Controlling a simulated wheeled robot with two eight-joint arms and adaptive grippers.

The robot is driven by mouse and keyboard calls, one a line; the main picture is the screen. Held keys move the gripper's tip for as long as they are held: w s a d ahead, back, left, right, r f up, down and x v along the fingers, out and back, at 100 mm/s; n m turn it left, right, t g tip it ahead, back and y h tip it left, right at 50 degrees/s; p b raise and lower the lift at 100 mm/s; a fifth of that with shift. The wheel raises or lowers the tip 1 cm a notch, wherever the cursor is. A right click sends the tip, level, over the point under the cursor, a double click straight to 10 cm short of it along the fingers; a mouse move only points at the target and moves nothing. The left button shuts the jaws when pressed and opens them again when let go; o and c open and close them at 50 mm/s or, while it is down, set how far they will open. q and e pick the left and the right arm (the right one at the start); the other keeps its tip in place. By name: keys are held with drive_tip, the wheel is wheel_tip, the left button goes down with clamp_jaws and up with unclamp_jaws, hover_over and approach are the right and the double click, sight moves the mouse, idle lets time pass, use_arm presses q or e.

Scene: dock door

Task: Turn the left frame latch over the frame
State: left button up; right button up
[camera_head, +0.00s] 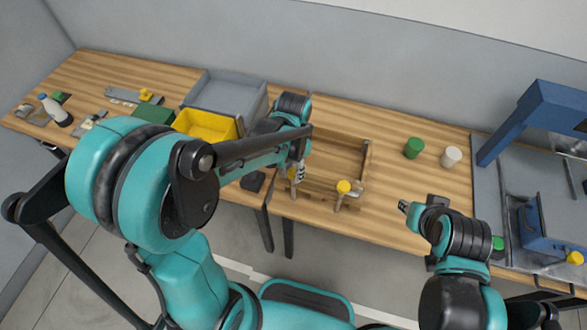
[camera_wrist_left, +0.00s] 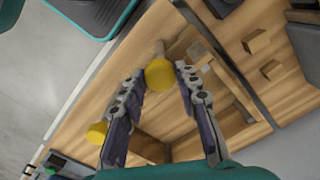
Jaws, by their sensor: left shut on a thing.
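The wooden frame (camera_head: 368,158) lies at the front of the bench. It also shows in the wrist view (camera_wrist_left: 236,122), partly hidden by my fingers. The left frame latch's yellow knob (camera_wrist_left: 159,74) sits between the fingertips of my left gripper (camera_wrist_left: 160,82), with a wooden bar reaching past it. In the head view my left gripper (camera_head: 297,173) is at the frame's left front corner, shut on this latch and hiding most of it. The right latch (camera_head: 343,186) has a yellow knob (camera_wrist_left: 97,132) and stands free. My right gripper (camera_head: 416,207) is right of the frame, apart from it; its jaws are unclear.
A grey bin (camera_head: 232,88) and a yellow bin (camera_head: 207,126) stand left of the frame. A green cylinder (camera_head: 413,148) and a white one (camera_head: 451,157) stand to its right. A blue machine (camera_head: 535,125) is at the far right. My left arm hides part of the bench.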

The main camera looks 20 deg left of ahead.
sight(293, 173)
use_arm(q)
drive_tip(key=shift+m, duration=1.1)
drive_tip(key=o, duration=1.2)
drive_tip(key=shift+c, duration=0.2)
wheel_tip(293, 173, up, 12)
drive_tip(key=shift+s, duration=0.1)
